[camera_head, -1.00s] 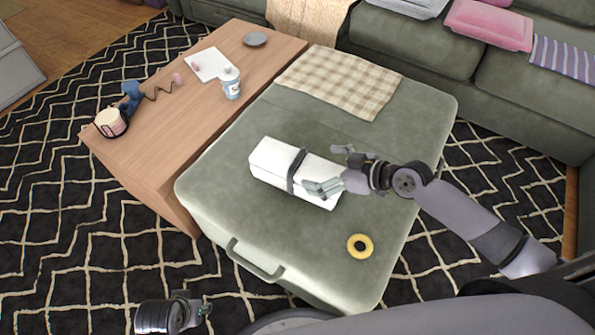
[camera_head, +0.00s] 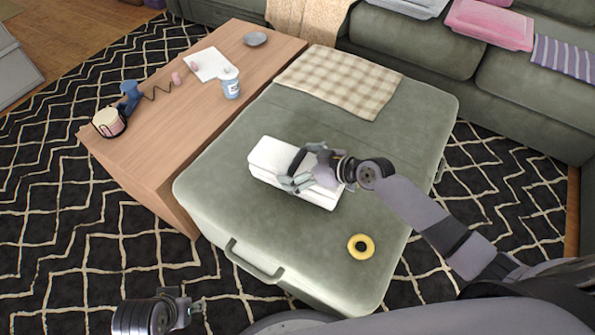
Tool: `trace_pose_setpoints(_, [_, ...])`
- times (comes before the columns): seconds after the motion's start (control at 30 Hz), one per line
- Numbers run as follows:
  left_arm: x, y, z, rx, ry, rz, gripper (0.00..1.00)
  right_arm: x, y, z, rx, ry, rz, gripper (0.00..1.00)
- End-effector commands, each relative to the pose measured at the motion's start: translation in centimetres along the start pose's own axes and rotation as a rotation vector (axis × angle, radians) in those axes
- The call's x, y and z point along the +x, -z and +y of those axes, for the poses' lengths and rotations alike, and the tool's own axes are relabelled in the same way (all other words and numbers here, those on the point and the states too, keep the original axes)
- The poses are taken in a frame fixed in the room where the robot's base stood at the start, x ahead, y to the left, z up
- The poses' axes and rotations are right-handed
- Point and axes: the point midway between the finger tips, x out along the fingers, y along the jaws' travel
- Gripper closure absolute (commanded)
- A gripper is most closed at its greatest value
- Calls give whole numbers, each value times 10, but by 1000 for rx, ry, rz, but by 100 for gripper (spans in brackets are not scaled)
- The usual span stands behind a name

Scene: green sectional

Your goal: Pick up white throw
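The white throw (camera_head: 268,157) is a folded white bundle with a dark band around its middle, lying on the green ottoman (camera_head: 240,215). My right gripper (camera_head: 297,172) is over the throw's middle and right part, with its fingers spread at the band. It hides part of the band and the throw's right top. I cannot tell whether the fingers touch the throw. My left gripper (camera_head: 192,306) is low at the bottom left, above the rug and away from the throw; its finger state is unclear.
A yellow ring (camera_head: 360,246) lies on the ottoman near its front right. A checked cloth (camera_head: 340,82) covers the back. The green sofa (camera_head: 410,50) stands behind.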

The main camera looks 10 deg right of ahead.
Motion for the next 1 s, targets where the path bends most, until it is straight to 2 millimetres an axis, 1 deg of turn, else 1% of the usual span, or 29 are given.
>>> trace_pose_setpoints(0.03, [0, 0, 0, 0, 0, 0, 59, 0, 0, 0, 0, 0, 0, 4])
trace_pose_setpoints(0.07, [0, 0, 0, 0, 0, 0, 59, 0, 0, 0, 0, 0, 0, 6])
trace_pose_setpoints(0.83, [1, 0, 1, -1, -1, 1, 59, 0, -2, 0, -1, -1, -3, 57])
trace_pose_setpoints(1.0, [1, 0, 1, 0, -1, 0, 59, 0, -1, 1, -2, -2, -1, 58])
